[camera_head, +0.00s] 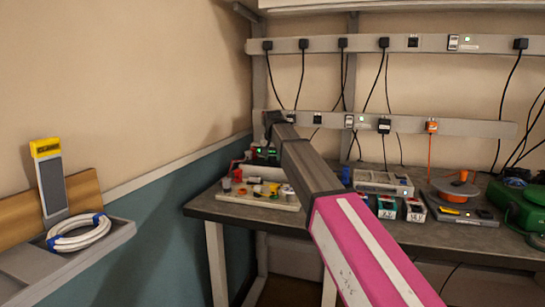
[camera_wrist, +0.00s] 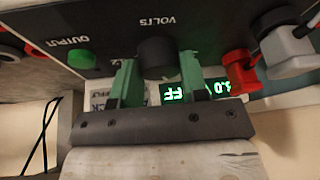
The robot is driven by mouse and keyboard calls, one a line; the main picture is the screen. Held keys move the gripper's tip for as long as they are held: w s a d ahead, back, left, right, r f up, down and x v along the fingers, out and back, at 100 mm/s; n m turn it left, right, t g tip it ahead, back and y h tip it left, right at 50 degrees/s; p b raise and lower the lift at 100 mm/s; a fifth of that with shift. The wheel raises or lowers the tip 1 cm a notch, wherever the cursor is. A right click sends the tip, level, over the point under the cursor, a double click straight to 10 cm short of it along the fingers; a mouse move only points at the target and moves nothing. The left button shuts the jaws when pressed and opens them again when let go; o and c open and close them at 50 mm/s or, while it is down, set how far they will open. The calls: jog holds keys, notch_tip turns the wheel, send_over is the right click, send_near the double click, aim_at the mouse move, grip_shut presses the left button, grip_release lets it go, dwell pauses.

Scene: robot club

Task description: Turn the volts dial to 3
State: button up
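The black volts dial (camera_wrist: 157,56) is on the dark power supply panel, below the VOLTS label in the wrist view. My gripper (camera_wrist: 157,72) has its two green fingers on either side of the dial, very close to it. I cannot tell whether they touch it. A green-lit display (camera_wrist: 197,91) beside the right finger shows characters like "3.0" and "FF", partly hidden by my gripper. In the head view the power supply (camera_head: 263,154) stands at the back left of the bench, and my arm hides part of it.
A green button (camera_wrist: 82,60) marked OUTPUT is left of the dial; red (camera_wrist: 240,68) and grey (camera_wrist: 288,52) plugs are to its right. A board of coloured parts (camera_head: 250,197) lies in front on the bench. Boxes and an orange cable reel (camera_head: 456,187) stand to the right.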

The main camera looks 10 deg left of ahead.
jog(key=shift+n, duration=0.3)
jog(key=n+y, duration=0.1)
jog(key=n, duration=0.2)
jog(key=shift+n+g+y, duration=1)
jog(key=shift+n, duration=1.6)
jog(key=o, duration=0.9)
jog(key=v, duration=1)
jog(key=shift+r, duration=0.4)
